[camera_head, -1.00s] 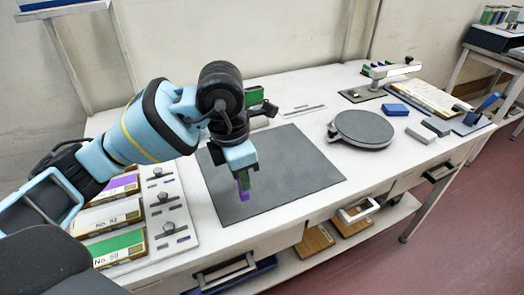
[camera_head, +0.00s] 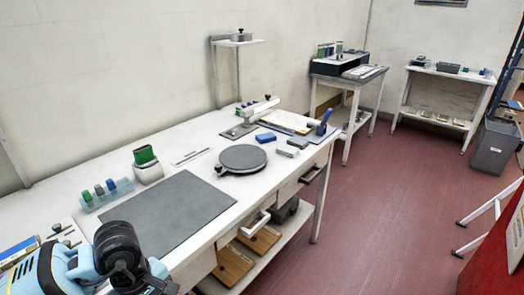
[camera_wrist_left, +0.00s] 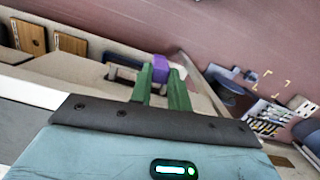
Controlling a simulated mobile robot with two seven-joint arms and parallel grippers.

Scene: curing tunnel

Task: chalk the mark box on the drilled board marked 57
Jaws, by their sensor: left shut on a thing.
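My left gripper (camera_wrist_left: 162,84) is shut on a purple chalk piece (camera_wrist_left: 160,66), held between its green fingers in the left wrist view. In the head view only my left wrist shows at the lower left, and the fingertips are out of sight. Two wooden boards (camera_head: 233,264) (camera_head: 260,241) lie on the shelf under the bench. Boards on a shelf also show in the left wrist view (camera_wrist_left: 30,37) (camera_wrist_left: 70,44). No number 57 or mark box can be read on any of them. My right gripper is in neither view.
A grey mat (camera_head: 168,212) lies empty on the bench (camera_head: 208,175). Behind it are a clear rack (camera_head: 107,195) of coloured pieces and a green-topped block (camera_head: 146,165).

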